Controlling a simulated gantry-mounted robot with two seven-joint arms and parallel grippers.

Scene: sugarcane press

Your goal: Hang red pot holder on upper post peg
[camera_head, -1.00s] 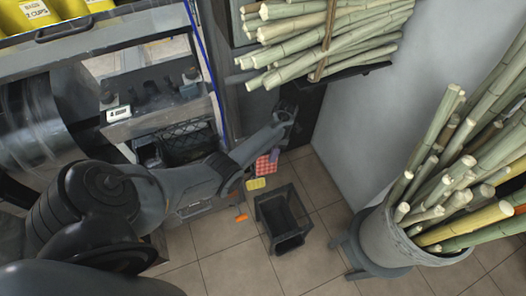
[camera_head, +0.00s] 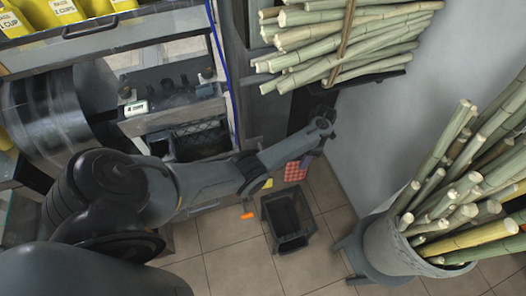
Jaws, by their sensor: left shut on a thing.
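The red checkered pot holder (camera_head: 295,171) hangs just below the end of my left arm, near the middle of the head view. My left gripper (camera_head: 307,158) is shut on it, at its upper right side; the fingers are small and partly hidden by the wrist. A dark upright post (camera_head: 300,107) stands behind the wrist, below the cane rack. I cannot make out any peg on it. My right gripper is not in view.
A rack of cane stalks (camera_head: 345,40) is above the gripper. A black bin (camera_head: 288,218) stands on the tiled floor below. A bucket of cane (camera_head: 390,240) is at the right. A yellow item (camera_head: 268,183) and an orange item (camera_head: 248,215) show beside the forearm.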

